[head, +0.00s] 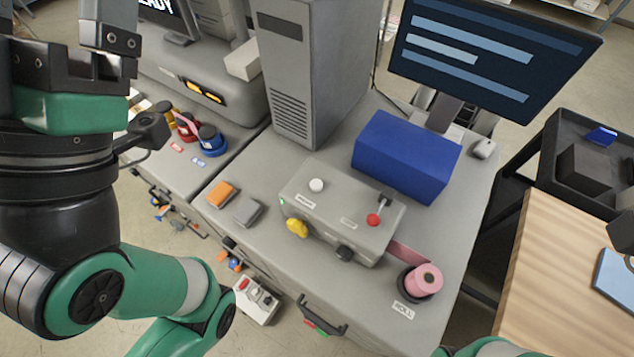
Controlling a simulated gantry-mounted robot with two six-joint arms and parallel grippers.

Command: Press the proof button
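A grey control box (333,205) sits on the grey bench in the middle of the head view. On its top are a round white button (316,185) with a small label and a red-tipped lever (373,220) with another label. A yellow knob (297,228) and a black knob (345,253) are on its front. The labels are too small to read, so I cannot tell which control is the proof button. My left gripper (62,30) is at the upper left, far from the box, with its fingers apart and nothing between them. My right gripper is out of view.
A blue block (406,156) and a tall grey cabinet (306,75) stand behind the box. A pink roll (425,279) is at its right. Orange (221,194) and grey (247,212) pieces lie left of it. A monitor (497,50) overhangs the back.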

